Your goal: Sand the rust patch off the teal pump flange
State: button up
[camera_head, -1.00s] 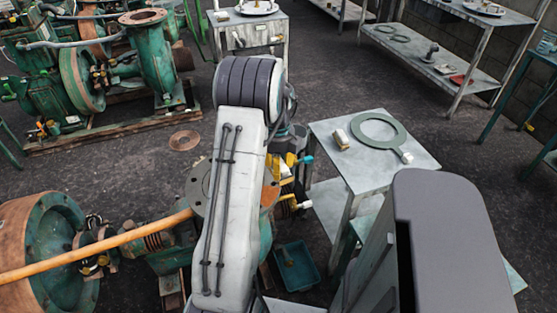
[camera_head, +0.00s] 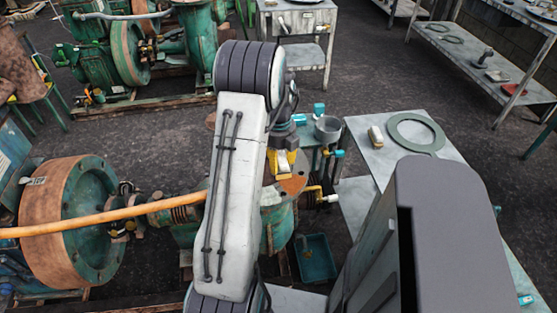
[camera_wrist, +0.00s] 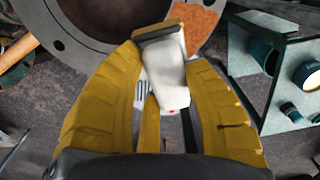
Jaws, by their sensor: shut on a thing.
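The teal pump (camera_head: 277,232) stands under my arm in the head view, its round flange facing up. An orange-brown rust patch (camera_head: 294,184) lies on the flange rim; it also shows at the top of the wrist view (camera_wrist: 197,24). The grey flange rim (camera_wrist: 92,50) curves around a dark opening. My gripper (camera_wrist: 165,60) has its yellow fingers shut on a pale sanding block (camera_wrist: 167,76) with a brownish end. The block appears just beside the rust patch; I cannot tell whether it touches the flange. In the head view my gripper (camera_head: 285,163) is partly hidden by my arm.
A grey metal table (camera_head: 375,160) at the right holds a flat ring (camera_head: 416,132) and another block (camera_head: 376,137). A small stand with teal-capped items and a grey cup (camera_head: 328,128) is close behind the flange. A teal bin (camera_head: 315,258) sits on the floor.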

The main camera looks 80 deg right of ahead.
aim_at(291, 185)
jog(key=shift+f, duration=0.1)
dwell(0.3)
notch_tip(291, 185, down, 7)
jog(key=b, duration=0.6)
jog(key=shift+f, duration=0.2)
jog(key=s, duration=0.1)
jog(key=s+d, duration=0.1)
jog(key=s, duration=0.1)
jog(key=s+d+p, duration=0.1)
jog(key=shift+s+r, duration=0.35)
jog(key=shift+r, duration=0.05)
jog(key=shift+s+d, duration=0.25)
jog(key=shift+s, duration=0.45)
jog(key=shift+s+d, duration=0.25)
jog(key=shift+s, duration=0.4)
jog(key=shift+w, duration=0.1)
jog(key=shift+w+a, duration=0.25)
jog(key=shift+w, duration=0.35)
jog(key=shift+w+a, duration=0.25)
jog(key=shift+w, duration=0.35)
jog(key=shift+w+a, duration=0.25)
jog(key=shift+w, duration=0.35)
jog(key=shift+f+b, duration=0.65)
jog(key=shift+w+a, duration=0.1)
dwell(0.5)
